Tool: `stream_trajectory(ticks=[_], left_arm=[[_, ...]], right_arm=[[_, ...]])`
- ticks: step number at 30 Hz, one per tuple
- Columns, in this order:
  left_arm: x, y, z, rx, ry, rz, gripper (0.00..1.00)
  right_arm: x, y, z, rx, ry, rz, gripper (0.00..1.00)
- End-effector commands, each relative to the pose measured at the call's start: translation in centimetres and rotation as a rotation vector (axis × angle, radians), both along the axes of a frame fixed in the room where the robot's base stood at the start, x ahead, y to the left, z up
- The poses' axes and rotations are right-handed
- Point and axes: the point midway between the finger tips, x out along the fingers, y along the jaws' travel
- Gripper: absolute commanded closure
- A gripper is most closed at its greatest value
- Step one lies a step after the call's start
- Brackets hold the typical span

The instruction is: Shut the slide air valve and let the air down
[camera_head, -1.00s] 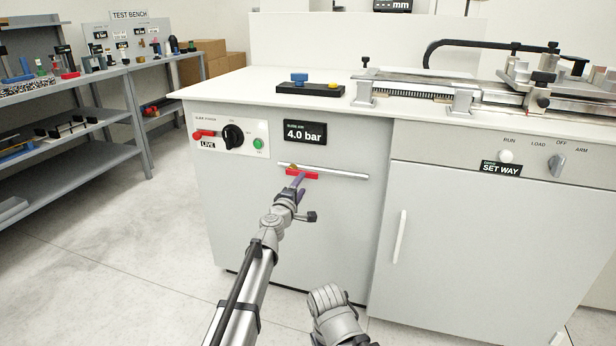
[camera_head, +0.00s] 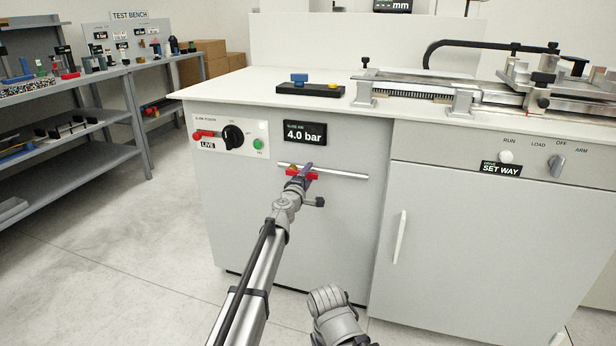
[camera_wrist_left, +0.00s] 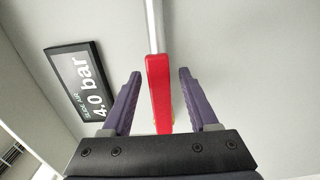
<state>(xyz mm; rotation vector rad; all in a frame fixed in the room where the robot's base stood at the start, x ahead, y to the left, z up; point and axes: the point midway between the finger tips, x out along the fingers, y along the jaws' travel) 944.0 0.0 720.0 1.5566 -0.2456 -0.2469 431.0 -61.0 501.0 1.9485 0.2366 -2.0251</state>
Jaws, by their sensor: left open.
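The slide air valve has a red lever (camera_head: 300,174) on a horizontal metal pipe (camera_head: 345,174) on the cabinet front. The lever lies along the pipe. My left gripper (camera_head: 301,173) is at the lever. In the left wrist view the open purple fingers (camera_wrist_left: 158,100) stand on either side of the red lever (camera_wrist_left: 158,90), with a gap on both sides. The slide air display (camera_head: 305,133) reads 4.0 bar and also shows in the left wrist view (camera_wrist_left: 77,80). My right gripper cannot be made out.
A panel with a red switch (camera_head: 205,134), black knob (camera_head: 233,136) and green button (camera_head: 258,143) sits left of the display, labelled LIVE. A drive cabinet (camera_head: 460,235) stands at right. A shelf rack (camera_head: 75,135) is at far left. The floor between is clear.

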Motion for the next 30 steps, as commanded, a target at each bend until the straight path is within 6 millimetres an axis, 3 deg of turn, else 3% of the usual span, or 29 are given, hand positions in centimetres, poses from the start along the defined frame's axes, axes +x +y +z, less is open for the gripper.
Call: stream_trajectory(ticks=[2,18,30], left_arm=[[-0.04,-0.01,0.0,0.0,0.0,0.0,0.4],[-0.06,0.0,0.0,0.0,0.0,0.0,1.0],[-0.06,0.01,0.0,0.0,0.0,0.0,1.0]], right_arm=[[0.0,0.0,0.0,0.0,0.0,0.0,0.5],[0.0,0.0,0.0,0.0,0.0,0.0,0.5],[0.0,0.0,0.0,0.0,0.0,0.0,0.5]])
